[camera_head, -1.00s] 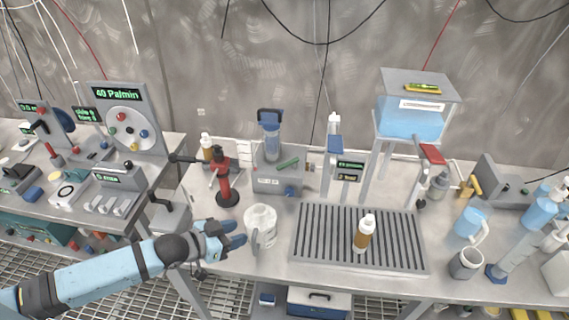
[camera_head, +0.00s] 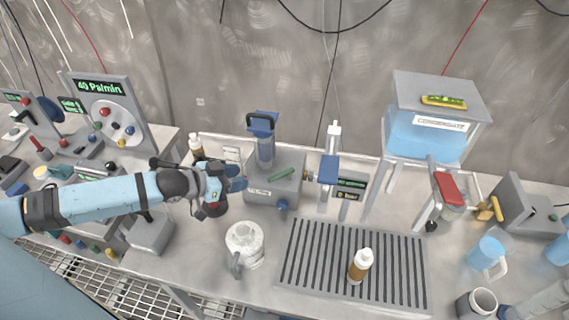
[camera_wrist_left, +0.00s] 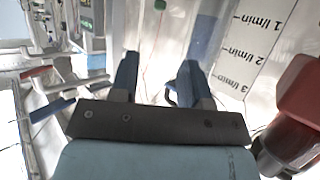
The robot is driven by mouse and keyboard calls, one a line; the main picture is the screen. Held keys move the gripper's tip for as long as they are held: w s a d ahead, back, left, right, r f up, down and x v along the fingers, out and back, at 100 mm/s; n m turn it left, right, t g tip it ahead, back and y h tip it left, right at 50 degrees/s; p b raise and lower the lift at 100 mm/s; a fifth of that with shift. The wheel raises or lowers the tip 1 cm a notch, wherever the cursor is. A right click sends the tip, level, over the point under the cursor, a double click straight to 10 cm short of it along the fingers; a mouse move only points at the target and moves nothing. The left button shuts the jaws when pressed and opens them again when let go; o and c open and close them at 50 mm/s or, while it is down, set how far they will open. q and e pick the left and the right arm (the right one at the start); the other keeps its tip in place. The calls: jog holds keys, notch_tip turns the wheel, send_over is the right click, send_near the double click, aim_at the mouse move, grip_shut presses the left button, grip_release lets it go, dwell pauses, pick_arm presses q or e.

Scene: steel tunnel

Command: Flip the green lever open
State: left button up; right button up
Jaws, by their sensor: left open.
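The green lever (camera_head: 281,174) lies along the top of a grey box (camera_head: 262,194) with a blue-capped clear cylinder (camera_head: 264,148) at its back. My left gripper (camera_head: 240,178) is open and empty, just left of the box and apart from the lever in the head view. In the left wrist view its two blue fingers (camera_wrist_left: 160,78) are spread with nothing between them. A small green part (camera_wrist_left: 160,5) shows at the top edge there; I cannot tell if it is the lever. My right gripper is not in view.
A red-and-black stand (camera_head: 212,207) is partly hidden behind my gripper. A white jug (camera_head: 245,244) stands in front of the box. A slatted tray (camera_head: 310,262) with a brown bottle (camera_head: 359,266) lies to the right. A brown-white bottle (camera_head: 196,146) stands behind my arm.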

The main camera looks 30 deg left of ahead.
aim_at(283, 172)
pick_arm(q)
jog(key=p+x, duration=0.1)
jog(key=x, duration=1.2)
jog(key=shift+d, duration=0.15)
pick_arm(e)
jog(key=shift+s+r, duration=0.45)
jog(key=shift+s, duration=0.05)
pick_arm(q)
jog(key=shift+c, duration=0.2)
grip_shut()
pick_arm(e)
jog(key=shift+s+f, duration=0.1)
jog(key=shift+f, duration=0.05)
